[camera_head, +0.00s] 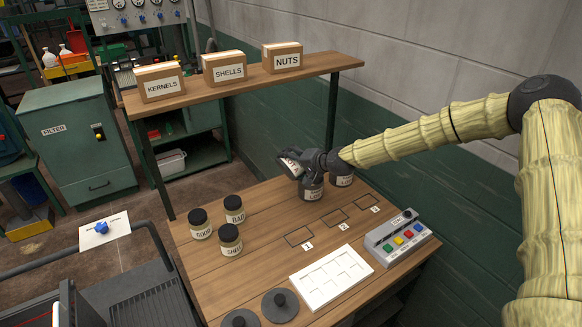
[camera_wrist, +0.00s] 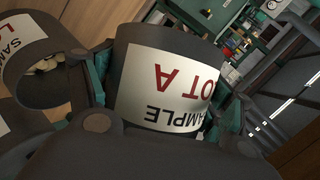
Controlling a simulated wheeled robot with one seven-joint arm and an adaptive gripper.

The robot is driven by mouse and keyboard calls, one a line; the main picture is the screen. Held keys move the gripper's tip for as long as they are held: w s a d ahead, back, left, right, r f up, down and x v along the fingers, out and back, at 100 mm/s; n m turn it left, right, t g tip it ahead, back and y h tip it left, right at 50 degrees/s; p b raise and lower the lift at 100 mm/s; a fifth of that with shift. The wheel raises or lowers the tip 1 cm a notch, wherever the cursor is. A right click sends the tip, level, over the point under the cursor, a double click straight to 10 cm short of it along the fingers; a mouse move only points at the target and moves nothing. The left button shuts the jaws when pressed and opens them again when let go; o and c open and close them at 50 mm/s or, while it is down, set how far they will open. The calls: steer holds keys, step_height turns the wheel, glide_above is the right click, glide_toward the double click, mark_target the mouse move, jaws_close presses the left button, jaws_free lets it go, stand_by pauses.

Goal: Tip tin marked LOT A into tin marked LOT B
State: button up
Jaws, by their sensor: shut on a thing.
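My gripper (camera_head: 303,166) is shut on the LOT A tin (camera_head: 290,161), a dark tin with a white label and red lettering. In the head view it is held tilted, above and slightly left of a dark upright tin (camera_head: 311,192) on the table. In the wrist view the LOT A tin (camera_wrist: 170,75) fills the middle between the fingers, its label upside down. An open tin (camera_wrist: 40,50) at the left there shows a partly cut-off SAMPLE label and pale pieces inside. Another tin (camera_head: 343,180) stands behind my gripper. The LOT B marking is not readable.
Three dark-lidded jars (camera_head: 231,238) stand at the table's left. A white tray (camera_head: 331,277), two dark round lids (camera_head: 280,305) and a button box (camera_head: 398,236) lie toward the front. Numbered outlined squares (camera_head: 335,218) are empty. A shelf (camera_head: 240,82) with boxes spans the back.

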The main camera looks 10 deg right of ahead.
steer(key=shift+w+d+f+m+y+b, duration=0.2)
steer(key=shift+m+y+b, duration=0.4)
steer(key=shift+b, duration=2.8)
steer(key=shift+d+f+m+y+b, duration=0.25)
steer(key=shift+d+m+y+b, duration=0.35)
steer(key=shift+b, duration=3)
steer(key=shift+w+d+r+m+y+b, duration=0.15)
steer(key=shift+m+y+b, duration=0.45)
steer(key=shift+b, duration=1.25)
steer(key=shift+r+p, duration=0.2)
steer(key=shift+p, duration=0.55)
